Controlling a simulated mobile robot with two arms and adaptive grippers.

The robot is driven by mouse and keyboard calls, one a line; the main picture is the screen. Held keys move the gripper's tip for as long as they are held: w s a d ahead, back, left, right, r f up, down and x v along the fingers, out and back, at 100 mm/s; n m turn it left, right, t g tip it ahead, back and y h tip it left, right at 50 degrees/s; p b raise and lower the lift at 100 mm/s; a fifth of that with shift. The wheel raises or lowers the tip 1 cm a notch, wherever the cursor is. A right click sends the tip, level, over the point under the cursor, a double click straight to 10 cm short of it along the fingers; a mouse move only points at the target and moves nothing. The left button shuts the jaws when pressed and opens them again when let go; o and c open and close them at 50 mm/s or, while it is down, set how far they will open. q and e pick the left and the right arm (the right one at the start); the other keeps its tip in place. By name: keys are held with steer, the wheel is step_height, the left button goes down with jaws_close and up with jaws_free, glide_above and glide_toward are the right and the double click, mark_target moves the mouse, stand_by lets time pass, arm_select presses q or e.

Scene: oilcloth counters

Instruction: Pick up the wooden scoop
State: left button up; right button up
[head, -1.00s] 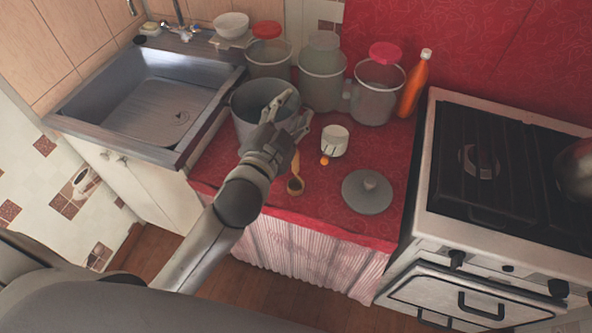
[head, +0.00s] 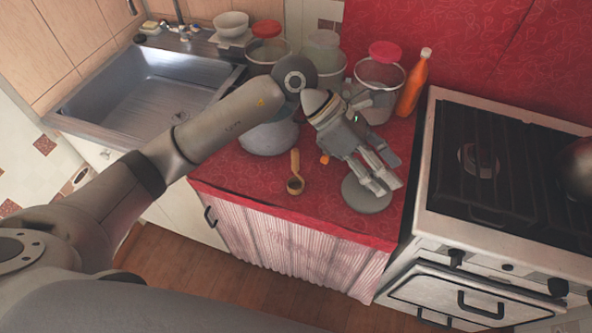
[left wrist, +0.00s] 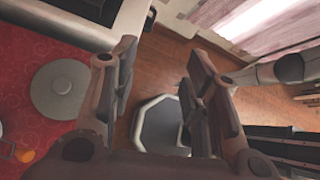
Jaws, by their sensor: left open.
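The wooden scoop (head: 295,174) lies on the red counter near its front edge, with its dark bowl toward the front and its light handle pointing back. My left gripper (head: 382,180) is open and empty. In the head view it is to the right of the scoop and overlaps the grey round lid. In the left wrist view my left gripper (left wrist: 160,95) shows its two fingers spread apart, with floor visible between them. My right gripper does not show.
The grey lid (left wrist: 60,88) lies on the red counter. A grey pot (head: 268,138) stands behind the scoop, partly hidden by my arm. Jars, an orange bottle (head: 413,84) and a small orange object (head: 324,160) are nearby. The stove (head: 432,190) is right, the sink (head: 150,100) left.

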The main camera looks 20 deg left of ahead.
arm_select(q)
steer(key=w+a+f+y, duration=0.3)
steer(key=w+a+y, duration=0.15)
steer(key=a, duration=0.45)
steer(key=t+y, duration=0.1)
steer(key=y, duration=0.5)
glide_above(296, 150)
steer(key=shift+s+a+r, duration=0.2)
steer(key=shift+r, duration=0.05)
step_height(296, 150, down, 5)
steer(key=shift+r+p, duration=0.2)
steer(key=shift+p, duration=0.45)
steer(key=f+p, duration=0.1)
steer(key=f, duration=0.1)
steer(key=f+p, duration=0.1)
steer(key=f, duration=0.1)
steer(key=shift+w+d+f, duration=0.15)
steer(key=shift+d+f, duration=0.05)
steer(key=shift+f, duration=0.75)
jaws_close()
steer(key=shift+r, duration=0.1)
